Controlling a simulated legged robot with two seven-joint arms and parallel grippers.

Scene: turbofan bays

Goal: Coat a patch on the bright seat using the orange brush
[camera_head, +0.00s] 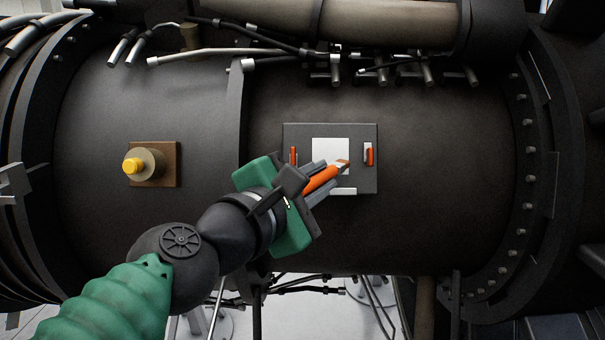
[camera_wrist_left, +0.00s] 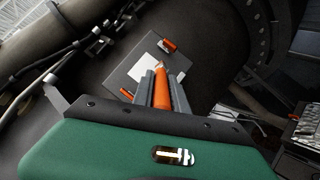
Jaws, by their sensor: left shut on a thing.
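My left gripper (camera_head: 318,182) is shut on the orange brush (camera_head: 320,179). The brush has an orange handle and a pale tip that points up and to the right. The bright seat (camera_head: 330,149) is a white square on a dark grey plate (camera_head: 294,132) on the engine casing. In the head view the brush tip overlaps the seat's lower right corner; I cannot tell whether it touches. The left wrist view also shows the brush (camera_wrist_left: 161,92) between the fingers and the seat (camera_wrist_left: 147,62) partly hidden behind them. My right gripper is not in view.
Orange clips, one at the left (camera_head: 293,156) and one at the right (camera_head: 369,155), flank the seat on the plate. A yellow-capped fitting (camera_head: 133,166) on a brown block stands to the left. Pipes and several fittings (camera_head: 335,70) run along the top. The dark casing around the plate is bare.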

